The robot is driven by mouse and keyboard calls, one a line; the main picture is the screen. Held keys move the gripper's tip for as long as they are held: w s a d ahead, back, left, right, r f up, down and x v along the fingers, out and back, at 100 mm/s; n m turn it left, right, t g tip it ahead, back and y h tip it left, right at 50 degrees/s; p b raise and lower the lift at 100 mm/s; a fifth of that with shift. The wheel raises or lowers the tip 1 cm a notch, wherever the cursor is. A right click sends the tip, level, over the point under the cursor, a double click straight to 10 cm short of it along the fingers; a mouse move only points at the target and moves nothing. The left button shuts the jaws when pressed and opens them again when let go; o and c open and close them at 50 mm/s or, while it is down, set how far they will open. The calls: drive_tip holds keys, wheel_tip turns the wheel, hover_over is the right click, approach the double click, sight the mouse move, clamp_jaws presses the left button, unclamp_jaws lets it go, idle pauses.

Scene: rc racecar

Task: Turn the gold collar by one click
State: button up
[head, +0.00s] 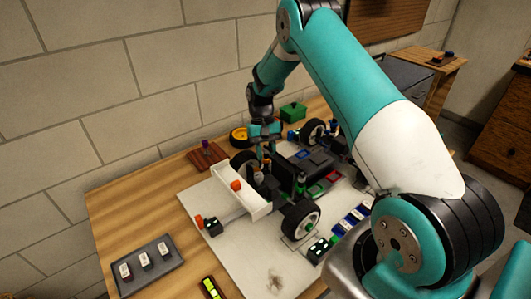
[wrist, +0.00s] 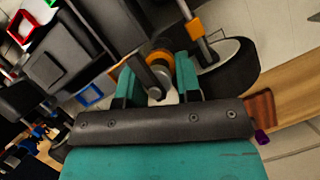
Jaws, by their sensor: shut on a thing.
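The gold collar (wrist: 158,57) shows between my gripper's two teal fingers in the wrist view, beyond a dark rod with a round grey end (wrist: 157,92). My gripper (wrist: 156,72) is closed around the collar, with one finger on each side; the exact contact is partly hidden. In the head view, my gripper (head: 267,148) points down at the rear of the racecar (head: 310,160), near a rear wheel. The collar cannot be made out there. A second orange-gold ring (wrist: 190,29) sits on a silver rod beside a black wheel (wrist: 226,66).
The car stands on a pale board (head: 215,240) on a wooden table (head: 115,215). The white rear wing (head: 236,192) is close to my gripper. A grey tray (head: 150,266) with several small blocks lies front left. A yellow round thing (head: 239,135) and green box (head: 293,111) stand behind.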

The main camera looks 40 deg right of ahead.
drive_tip(key=shift+r, duration=0.1)
idle(0.4)
drive_tip(key=o, duration=0.9)
drive_tip(key=shift+w, duration=0.1)
drive_tip(key=shift+p+v, duration=1.1)
drive_tip(key=shift+v, duration=7.6)
drive_tip(key=shift+d, duration=0.1)
